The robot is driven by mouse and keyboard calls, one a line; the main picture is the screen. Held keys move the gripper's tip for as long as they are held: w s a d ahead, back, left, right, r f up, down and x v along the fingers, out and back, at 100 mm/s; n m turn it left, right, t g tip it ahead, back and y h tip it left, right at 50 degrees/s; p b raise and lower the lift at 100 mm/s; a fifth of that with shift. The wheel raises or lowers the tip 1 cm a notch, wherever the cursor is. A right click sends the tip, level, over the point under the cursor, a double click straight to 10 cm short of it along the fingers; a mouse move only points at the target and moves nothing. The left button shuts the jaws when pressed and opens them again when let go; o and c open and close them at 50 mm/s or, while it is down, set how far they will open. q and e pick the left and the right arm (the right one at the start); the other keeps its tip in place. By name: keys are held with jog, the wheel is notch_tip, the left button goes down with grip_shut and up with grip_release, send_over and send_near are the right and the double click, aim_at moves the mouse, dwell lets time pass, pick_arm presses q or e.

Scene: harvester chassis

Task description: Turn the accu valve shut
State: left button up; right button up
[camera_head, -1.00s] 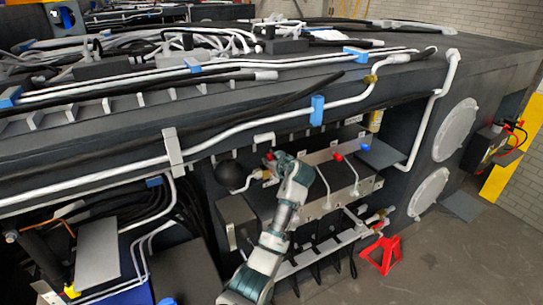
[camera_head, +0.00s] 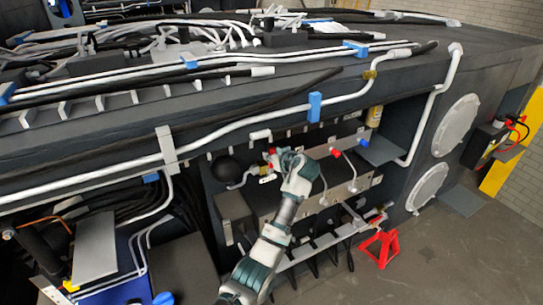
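A valve with a red handle (camera_head: 273,156) sits on the silver pipework beside the round black accumulator (camera_head: 226,170), under the chassis edge. I take this to be the accu valve. My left gripper (camera_head: 280,159) is at the red handle, just to its right, with its wrist reaching up from below. The fingers look close to or on the handle, but whether they grip it cannot be told. The gripper hides part of the valve. A second red knob (camera_head: 336,153) sits to the right on the silver manifold block (camera_head: 345,177). My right gripper does not show.
The chassis top (camera_head: 300,75) overhangs the valve bay, with white pipes and blue clamps along its edge. A red jack stand (camera_head: 381,247) is on the floor at lower right. A grey box (camera_head: 235,215) stands below the accumulator, left of my arm. Open floor lies at right.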

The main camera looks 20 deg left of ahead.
pick_arm(q)
jog(key=o, duration=0.4)
jog(key=shift+w+d+f, duration=0.1)
jog(key=shift+f, duration=0.25)
jog(key=shift+c, duration=0.2)
jog(key=shift+w, duration=0.15)
jog(key=shift+r, duration=0.1)
jog(key=v, duration=1.2)
jog(key=shift+d, duration=0.2)
jog(key=shift+w+a, duration=0.1)
jog(key=shift+a, duration=0.05)
